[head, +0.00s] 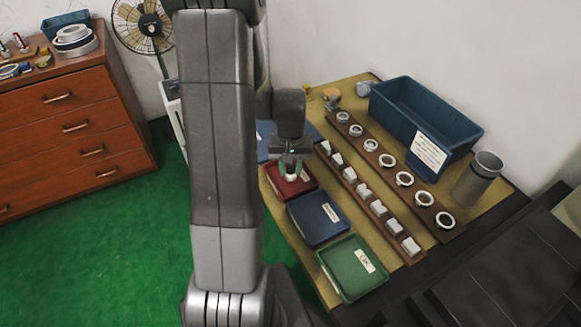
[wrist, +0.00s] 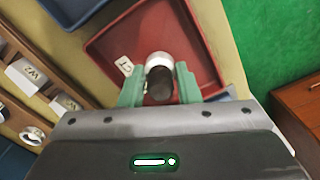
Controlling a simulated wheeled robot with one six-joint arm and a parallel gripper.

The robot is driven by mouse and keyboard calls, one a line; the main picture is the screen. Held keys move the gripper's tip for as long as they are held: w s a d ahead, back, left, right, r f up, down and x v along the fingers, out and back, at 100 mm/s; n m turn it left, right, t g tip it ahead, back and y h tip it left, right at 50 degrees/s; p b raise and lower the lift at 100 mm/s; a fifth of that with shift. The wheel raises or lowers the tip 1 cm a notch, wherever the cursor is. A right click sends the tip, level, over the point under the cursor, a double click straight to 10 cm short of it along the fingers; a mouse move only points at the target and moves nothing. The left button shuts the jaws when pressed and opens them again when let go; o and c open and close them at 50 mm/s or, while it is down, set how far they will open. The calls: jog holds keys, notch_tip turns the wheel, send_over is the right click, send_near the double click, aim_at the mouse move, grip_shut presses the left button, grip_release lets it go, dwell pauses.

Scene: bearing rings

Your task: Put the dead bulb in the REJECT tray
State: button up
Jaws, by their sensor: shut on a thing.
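My gripper (head: 291,165) is over the red tray (head: 302,188), pointing down. In the wrist view its green fingers (wrist: 160,85) are shut on a small bulb-like thing (wrist: 159,62), pale and shiny at one end and dark at the other. The red tray (wrist: 205,75) fills the view behind it and looks otherwise empty where it shows. A small white label is on its edge, too small to read surely. I cannot tell whether the held thing touches the tray floor.
A blue tray (head: 322,219) and a green tray (head: 345,280) labelled OK lie nearer. Wooden racks with pale blocks (head: 378,208) and rings (head: 404,178) stand right of the trays. A blue bin (head: 440,118), a sign (head: 429,156) and a grey cylinder (head: 475,180) are beyond.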

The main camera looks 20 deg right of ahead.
jog(key=shift+f, duration=0.2)
jog(key=o, duration=1)
notch_tip(320, 180, up, 12)
jog(key=shift+r+p, duration=0.25)
jog(key=shift+p, duration=0.45)
